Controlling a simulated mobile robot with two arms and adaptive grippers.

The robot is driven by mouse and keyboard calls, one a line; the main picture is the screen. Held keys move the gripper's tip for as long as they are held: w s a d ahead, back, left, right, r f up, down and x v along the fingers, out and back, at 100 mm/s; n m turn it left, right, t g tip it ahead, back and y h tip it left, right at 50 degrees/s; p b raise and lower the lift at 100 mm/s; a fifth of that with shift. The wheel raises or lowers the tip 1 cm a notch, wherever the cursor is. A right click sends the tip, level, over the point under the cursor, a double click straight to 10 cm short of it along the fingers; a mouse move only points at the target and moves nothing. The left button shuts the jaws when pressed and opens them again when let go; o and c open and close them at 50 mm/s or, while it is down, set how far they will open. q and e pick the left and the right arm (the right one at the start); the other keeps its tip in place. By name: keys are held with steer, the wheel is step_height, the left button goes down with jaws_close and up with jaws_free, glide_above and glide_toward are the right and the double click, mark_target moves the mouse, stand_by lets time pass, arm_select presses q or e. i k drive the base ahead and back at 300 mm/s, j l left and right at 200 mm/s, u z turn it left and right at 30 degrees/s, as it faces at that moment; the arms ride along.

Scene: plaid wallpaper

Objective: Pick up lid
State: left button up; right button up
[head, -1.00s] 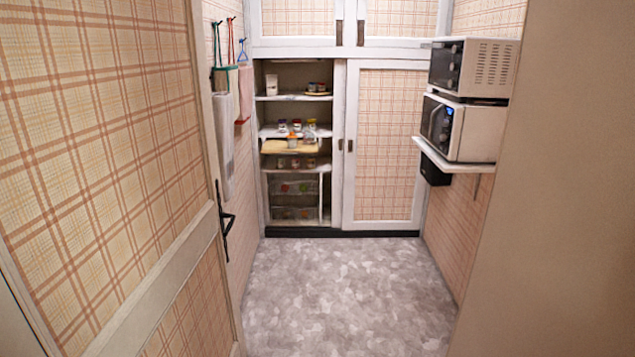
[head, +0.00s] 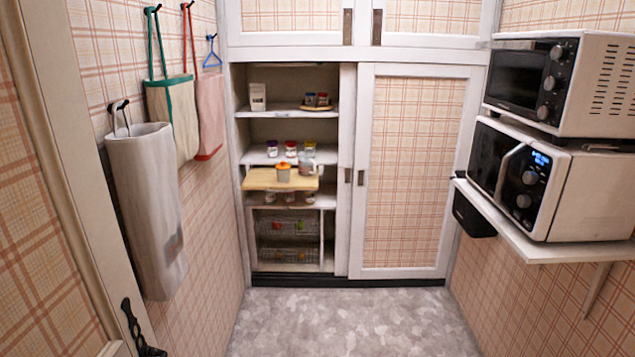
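A small jar with an orange top (head: 284,171) stands on a light wooden board (head: 262,182) that juts out of the open cupboard at mid height. A greyish jar (head: 306,167) stands beside it, further back to the right. I cannot tell whether the orange top is a separate lid, and no loose lid can be made out at this distance. Several small jars with coloured tops (head: 291,149) stand on the shelf behind. Neither of my grippers is in view.
The cupboard's right sliding door (head: 415,172) is shut. Two microwave-like ovens (head: 558,82) (head: 545,185) are stacked on a wall shelf (head: 535,244) at right. Bags (head: 150,210) (head: 172,115) hang on the left wall. The grey floor (head: 350,315) ahead is clear.

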mark_target(283, 165)
steer(key=i, duration=1.95)
